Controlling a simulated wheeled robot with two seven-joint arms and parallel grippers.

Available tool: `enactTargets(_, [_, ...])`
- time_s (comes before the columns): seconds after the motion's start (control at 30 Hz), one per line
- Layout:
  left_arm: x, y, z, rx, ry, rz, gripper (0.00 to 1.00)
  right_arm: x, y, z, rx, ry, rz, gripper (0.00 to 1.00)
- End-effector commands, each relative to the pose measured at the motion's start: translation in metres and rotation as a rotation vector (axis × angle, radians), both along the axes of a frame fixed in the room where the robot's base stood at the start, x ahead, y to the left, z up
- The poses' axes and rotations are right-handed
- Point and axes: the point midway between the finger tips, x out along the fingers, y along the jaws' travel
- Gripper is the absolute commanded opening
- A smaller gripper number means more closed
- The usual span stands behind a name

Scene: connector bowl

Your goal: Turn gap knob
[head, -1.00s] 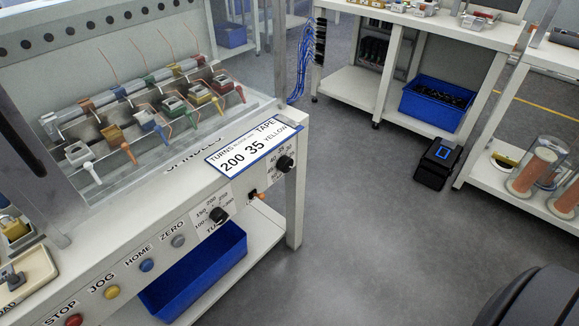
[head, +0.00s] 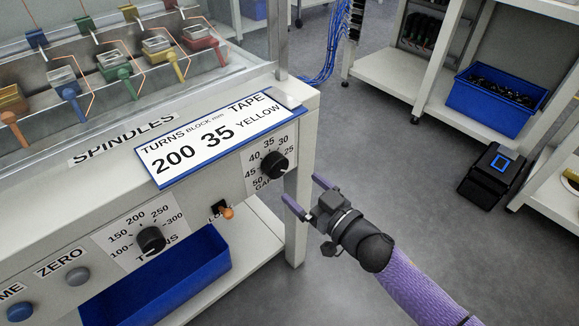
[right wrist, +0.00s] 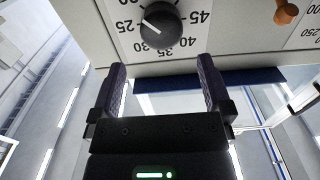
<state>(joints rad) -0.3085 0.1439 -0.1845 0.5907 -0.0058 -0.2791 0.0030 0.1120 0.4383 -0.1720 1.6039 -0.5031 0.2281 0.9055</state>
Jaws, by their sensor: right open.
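The gap knob (head: 274,165) is a round black knob on the right end of the machine's front panel, with a scale from 25 to 50 around it. It also shows upside down at the top of the right wrist view (right wrist: 160,24), where its white mark points toward the 25 side. My right gripper (head: 303,191) is open and empty, below and right of the knob and apart from it. In the right wrist view its two fingers (right wrist: 161,70) point at the panel, one on each side below the knob. My left gripper is out of view.
A card (head: 215,138) above the panel reads 200 turns, 35 block mm, yellow tape. An orange-tipped toggle (head: 226,212) and the turns knob (head: 151,240) sit left of the gap knob. A blue bin (head: 165,280) stands below.

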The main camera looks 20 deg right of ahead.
Motion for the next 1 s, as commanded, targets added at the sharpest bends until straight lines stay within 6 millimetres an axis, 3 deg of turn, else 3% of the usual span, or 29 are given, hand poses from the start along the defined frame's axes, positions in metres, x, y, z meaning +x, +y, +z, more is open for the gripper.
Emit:
enactTargets(0.1, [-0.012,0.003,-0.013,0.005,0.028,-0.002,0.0,0.029,0.01,-0.005,-0.002,-0.001,0.0,1.0])
enactTargets(0.3, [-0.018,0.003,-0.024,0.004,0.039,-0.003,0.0,0.062,0.022,-0.004,0.0,0.003,-0.002,1.0])
enactTargets(0.7, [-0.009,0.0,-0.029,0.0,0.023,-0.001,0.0,0.073,0.026,-0.001,0.001,0.004,-0.003,1.0])
enactTargets(1.0, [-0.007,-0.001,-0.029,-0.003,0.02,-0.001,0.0,0.073,0.026,-0.001,0.0,0.005,-0.003,0.36])
